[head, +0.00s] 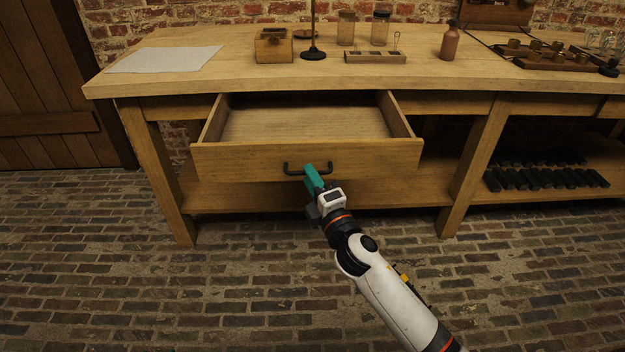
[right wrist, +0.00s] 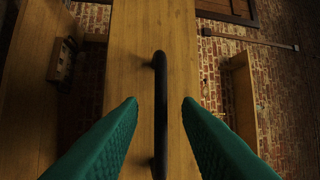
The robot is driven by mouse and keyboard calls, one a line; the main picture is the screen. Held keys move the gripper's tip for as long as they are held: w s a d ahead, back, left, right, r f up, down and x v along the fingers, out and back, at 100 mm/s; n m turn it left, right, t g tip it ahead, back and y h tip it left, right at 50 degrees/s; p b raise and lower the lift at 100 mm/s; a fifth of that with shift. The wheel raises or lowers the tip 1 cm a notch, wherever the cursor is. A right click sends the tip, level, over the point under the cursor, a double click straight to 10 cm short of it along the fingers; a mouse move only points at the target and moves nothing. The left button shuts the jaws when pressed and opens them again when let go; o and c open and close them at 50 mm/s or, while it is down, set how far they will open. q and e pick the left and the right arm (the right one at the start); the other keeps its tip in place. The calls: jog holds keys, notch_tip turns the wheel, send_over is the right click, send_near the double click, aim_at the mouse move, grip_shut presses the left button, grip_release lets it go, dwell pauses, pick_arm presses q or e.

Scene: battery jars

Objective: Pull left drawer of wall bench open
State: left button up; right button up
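The left drawer (head: 235,163) of the wooden wall bench (head: 150,88) stands pulled well out, and its interior looks empty. Its black bar handle (head: 293,172) is on the middle of the front panel. My right gripper (head: 312,172), with green fingers, is at the handle. In the right wrist view the fingers of the right gripper (right wrist: 160,108) are apart, one on each side of the handle (right wrist: 161,75), with a gap on both sides. I cannot tell how deep the handle lies between them. My left gripper is in neither view.
On the bench top are a pale sheet (head: 165,59), a wooden box (head: 273,46), a black stand (head: 313,52), glass jars (head: 380,28) and a brown bottle (head: 449,42). Dark blocks (head: 540,179) lie on the lower shelf at right. The brick floor (head: 180,300) in front is clear.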

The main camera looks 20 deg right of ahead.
jog(key=shift+s, duration=0.1)
jog(key=v, duration=1.2)
